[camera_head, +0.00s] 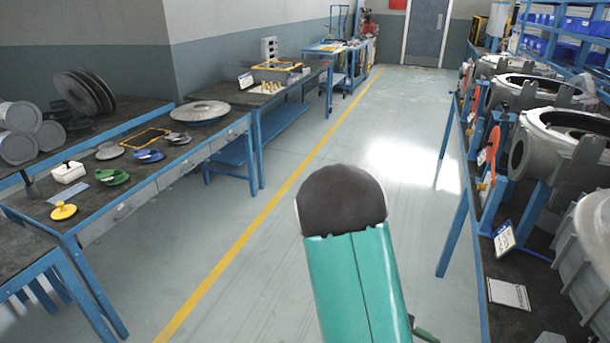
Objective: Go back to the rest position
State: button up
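A teal arm link of mine (352,260) with a dark rounded cap rises from the bottom centre in the head view. It stands over the open floor between the benches and touches nothing that I can see. My gripper's fingers do not show, so its opening and anything it might hold are hidden.
The left bench (90,205) carries a yellow knob piece (63,211), green and blue parts, a white box (68,172) and a grey disc (199,112). The right bench (530,275) holds large grey blower housings (560,140). The aisle floor (335,130) is clear.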

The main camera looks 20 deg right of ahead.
jog(key=w+a+r+m+t+y, duration=0.3)
jog(key=a+r+t+y, duration=0.2)
jog(key=a+r, duration=0.7)
jog(key=w+a+r+m+t+y, duration=0.3)
jog(key=a+r+t, duration=0.6)
jog(key=a+r, duration=0.4)
jog(key=shift+a+r+m+t+y, duration=0.35)
jog(key=shift+m+y, duration=0.45)
jog(key=shift+y, duration=0.3)
jog(key=shift+f, duration=0.1)
jog(key=shift+s, duration=0.1)
jog(key=c, duration=0.3)
jog(key=shift+d, duration=0.1)
